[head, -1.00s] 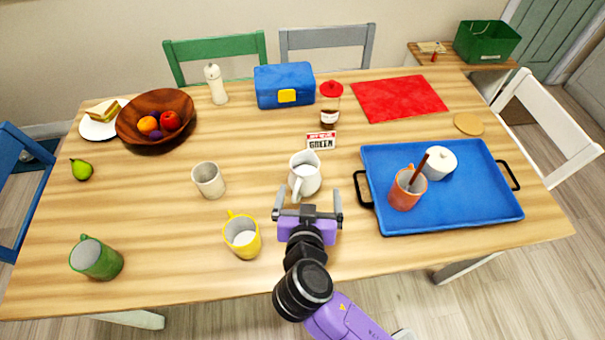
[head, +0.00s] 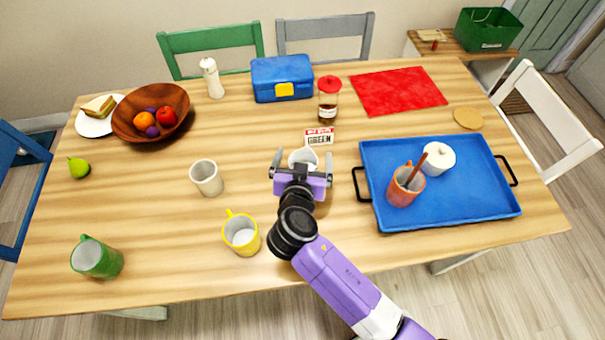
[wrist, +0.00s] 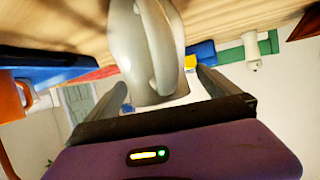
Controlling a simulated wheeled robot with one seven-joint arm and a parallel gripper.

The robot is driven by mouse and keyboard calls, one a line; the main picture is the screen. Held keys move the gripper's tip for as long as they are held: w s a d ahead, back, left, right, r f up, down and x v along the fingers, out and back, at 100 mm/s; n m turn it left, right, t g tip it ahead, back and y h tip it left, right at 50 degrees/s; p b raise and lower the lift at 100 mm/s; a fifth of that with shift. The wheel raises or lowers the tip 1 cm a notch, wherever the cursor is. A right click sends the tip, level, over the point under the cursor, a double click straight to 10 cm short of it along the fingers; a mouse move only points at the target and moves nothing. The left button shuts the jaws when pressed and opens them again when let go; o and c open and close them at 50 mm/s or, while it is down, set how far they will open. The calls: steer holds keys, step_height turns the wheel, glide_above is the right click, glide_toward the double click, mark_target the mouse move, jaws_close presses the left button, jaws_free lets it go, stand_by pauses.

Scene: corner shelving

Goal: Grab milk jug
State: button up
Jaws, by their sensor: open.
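The white milk jug (head: 303,154) stands on the table near the middle, mostly hidden behind my gripper in the head view. My gripper (head: 301,160) is open, with its two fingers on either side of the jug. In the wrist view the jug (wrist: 146,50) fills the space between the fingers (wrist: 165,95), its handle facing the camera. I cannot tell whether either finger touches it.
A small sign (head: 319,136) and a red-lidded jar (head: 328,98) stand behind the jug. A blue tray (head: 450,214) lies to the right. A yellow mug (head: 241,235) and a pale cup (head: 206,178) stand to the left.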

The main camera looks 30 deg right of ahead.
steer(key=shift+w+d+f, duration=0.15)
steer(key=shift+w+d, duration=0.05)
steer(key=shift+w, duration=0.15)
steer(key=shift+c, duration=0.2)
steer(key=c, duration=1.8)
steer(key=shift+c, duration=1.4)
steer(key=shift+r, duration=0.25)
